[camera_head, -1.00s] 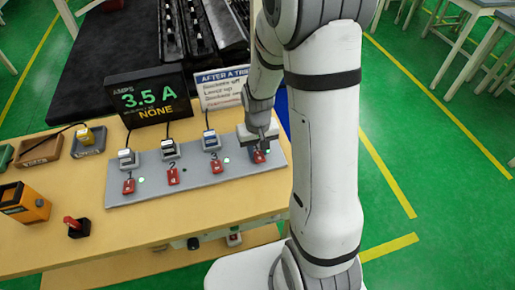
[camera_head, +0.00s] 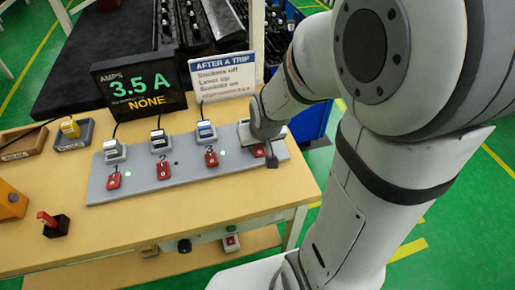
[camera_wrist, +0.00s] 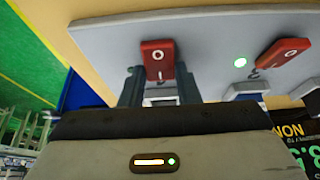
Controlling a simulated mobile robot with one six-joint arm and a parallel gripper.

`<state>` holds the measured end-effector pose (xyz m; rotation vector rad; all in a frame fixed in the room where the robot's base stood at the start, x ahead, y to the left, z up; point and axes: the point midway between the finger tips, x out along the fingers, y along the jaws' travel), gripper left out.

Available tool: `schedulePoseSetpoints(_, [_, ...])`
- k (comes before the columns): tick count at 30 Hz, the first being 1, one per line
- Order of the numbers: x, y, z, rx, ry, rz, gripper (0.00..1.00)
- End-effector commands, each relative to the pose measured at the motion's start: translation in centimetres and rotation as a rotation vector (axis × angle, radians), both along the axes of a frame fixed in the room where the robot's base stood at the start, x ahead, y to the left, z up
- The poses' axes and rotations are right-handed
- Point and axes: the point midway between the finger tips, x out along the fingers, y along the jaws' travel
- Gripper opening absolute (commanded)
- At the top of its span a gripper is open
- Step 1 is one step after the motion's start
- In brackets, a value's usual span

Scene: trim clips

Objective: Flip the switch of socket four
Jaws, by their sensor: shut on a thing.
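The grey socket strip (camera_head: 185,178) lies on the wooden bench with a row of red switches. The red switch of socket four (camera_head: 258,150) is at its right end, partly covered by my arm. In the wrist view this switch (camera_wrist: 158,60) sits between the two dark fingers of my gripper (camera_wrist: 161,82), marked O and I. My gripper (camera_head: 271,158) is shut on it. A grey plug (camera_wrist: 162,95) shows behind the switch, between the fingers. Socket four's lamp is hidden. Socket three's switch (camera_head: 211,158) has a lit green lamp beside it.
The meter (camera_head: 140,90) reads 3.5 A and NONE. A sign (camera_head: 222,76) headed AFTER A TRIP stands behind the strip. Switches one (camera_head: 113,180) and two (camera_head: 164,168) are further left.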

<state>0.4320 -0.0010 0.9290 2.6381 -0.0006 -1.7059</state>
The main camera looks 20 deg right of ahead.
Motion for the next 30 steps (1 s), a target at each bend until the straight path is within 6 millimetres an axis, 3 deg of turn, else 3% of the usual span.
schedulePoseSetpoints(11, [-0.1,0.0,0.0,0.0,-0.011,0.0,0.06])
schedulePoseSetpoints(12, [-0.1,0.0,0.0,0.0,-0.011,0.0,0.32])
schedulePoseSetpoints(18, [-0.1,0.0,0.0,0.0,-0.011,0.0,0.49])
schedulePoseSetpoints(30, [-0.3,0.0,0.9,0.0,-0.015,0.0,0.51])
